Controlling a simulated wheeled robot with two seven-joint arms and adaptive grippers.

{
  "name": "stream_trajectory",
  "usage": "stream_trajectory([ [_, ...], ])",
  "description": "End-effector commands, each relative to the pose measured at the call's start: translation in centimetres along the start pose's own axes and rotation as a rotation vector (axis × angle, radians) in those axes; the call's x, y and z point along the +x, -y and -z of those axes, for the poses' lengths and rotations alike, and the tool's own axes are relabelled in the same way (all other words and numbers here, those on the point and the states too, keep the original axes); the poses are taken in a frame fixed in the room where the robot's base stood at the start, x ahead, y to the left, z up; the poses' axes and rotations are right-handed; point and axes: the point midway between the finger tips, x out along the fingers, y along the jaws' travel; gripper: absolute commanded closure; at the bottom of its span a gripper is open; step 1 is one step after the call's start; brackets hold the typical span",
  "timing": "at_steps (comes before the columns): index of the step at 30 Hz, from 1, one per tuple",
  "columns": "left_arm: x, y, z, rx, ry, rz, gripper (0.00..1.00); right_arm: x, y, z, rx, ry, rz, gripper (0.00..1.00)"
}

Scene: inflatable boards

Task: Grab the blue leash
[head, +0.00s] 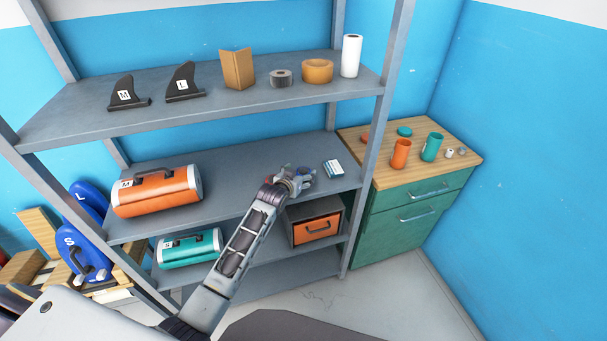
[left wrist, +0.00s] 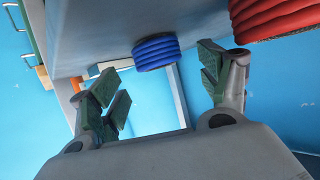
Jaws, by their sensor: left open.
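The blue leash (left wrist: 156,52) is a coil of blue rings, resting on the grey shelf surface in the left wrist view. My left gripper (left wrist: 161,85) is open, with one finger on each side of the picture. The coil lies beyond the fingertips, roughly between them, and the jaws hold nothing. In the head view my left gripper (head: 298,178) is over the middle shelf and largely hides the leash there. My right gripper is not in view.
A red coil (left wrist: 275,18) lies to the right of the blue one in the left wrist view. On the middle shelf (head: 235,188) are an orange case (head: 158,192) and a small white-and-teal box (head: 333,169). The upper shelf (head: 210,112) overhangs the middle one.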

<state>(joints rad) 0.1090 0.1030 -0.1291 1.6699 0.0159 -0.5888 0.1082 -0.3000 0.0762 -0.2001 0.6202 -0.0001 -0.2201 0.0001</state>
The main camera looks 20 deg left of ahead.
Motion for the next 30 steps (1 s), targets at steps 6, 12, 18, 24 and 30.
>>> stream_trajectory([
  [6,1.6,0.0,-0.1,0.000,0.001,0.000,0.23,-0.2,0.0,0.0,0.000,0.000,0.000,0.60],
  [12,2.9,-0.1,-0.2,0.000,0.001,0.000,0.23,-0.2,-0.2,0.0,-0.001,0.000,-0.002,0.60],
  [18,3.3,-0.1,-0.2,0.000,0.000,-0.001,0.23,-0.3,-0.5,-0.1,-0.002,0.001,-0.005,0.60],
  [24,3.3,-0.1,-0.2,0.000,0.000,0.000,0.23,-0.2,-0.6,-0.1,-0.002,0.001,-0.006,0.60],
  [30,3.2,0.0,-0.2,0.000,0.000,0.000,0.23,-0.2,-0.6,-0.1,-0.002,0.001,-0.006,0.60],
])
